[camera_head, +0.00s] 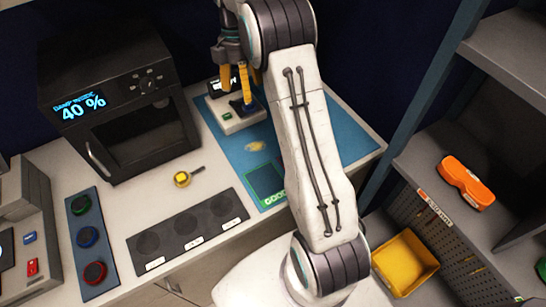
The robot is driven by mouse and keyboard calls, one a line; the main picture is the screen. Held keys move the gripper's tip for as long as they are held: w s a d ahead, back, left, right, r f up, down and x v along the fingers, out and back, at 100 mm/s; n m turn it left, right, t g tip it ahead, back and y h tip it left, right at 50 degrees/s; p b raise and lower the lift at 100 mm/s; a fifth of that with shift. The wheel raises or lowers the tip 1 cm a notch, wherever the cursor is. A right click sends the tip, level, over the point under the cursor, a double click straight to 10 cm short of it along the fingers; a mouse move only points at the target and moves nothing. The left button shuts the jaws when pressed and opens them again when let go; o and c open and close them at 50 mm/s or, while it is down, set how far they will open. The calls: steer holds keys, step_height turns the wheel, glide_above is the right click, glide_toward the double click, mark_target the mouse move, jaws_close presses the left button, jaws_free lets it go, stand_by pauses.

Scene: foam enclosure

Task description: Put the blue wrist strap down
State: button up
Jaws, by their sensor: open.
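My gripper (236,94) is at the top centre, pointing down, with its yellow fingers apart. It is over a small white device (228,121) with a dark display and a green button, at the back of the blue mat. A small dark blue piece (240,106), which looks like the blue wrist strap, is at the fingertips on top of the device. The fingers partly hide it, and I cannot tell whether they touch it.
A black oven (115,100) reading 40 % stands left of the device. A dark tray (188,231) with three round places lies in front. A yellow-topped tool (183,179) lies on the bench. On the right are shelves, an orange case (466,183) and a yellow bin (405,262).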

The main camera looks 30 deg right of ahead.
steer(key=s+a+r+m+t, duration=0.2)
steer(key=s+m, duration=0.3)
steer(key=s, duration=0.4)
steer(key=s+a+r+m+t, duration=0.2)
steer(key=s+m, duration=0.3)
steer(key=s, duration=0.4)
steer(key=s+a+r+m+t, duration=0.3)
steer(key=s+a+r+m, duration=0.1)
steer(key=s, duration=0.6)
steer(key=shift+m, duration=0.4)
steer(key=shift+a, duration=0.1)
step_height(320, 180, down, 5)
steer(key=b, duration=0.4)
steer(key=shift+w+f, duration=0.1)
steer(key=shift+f, duration=0.05)
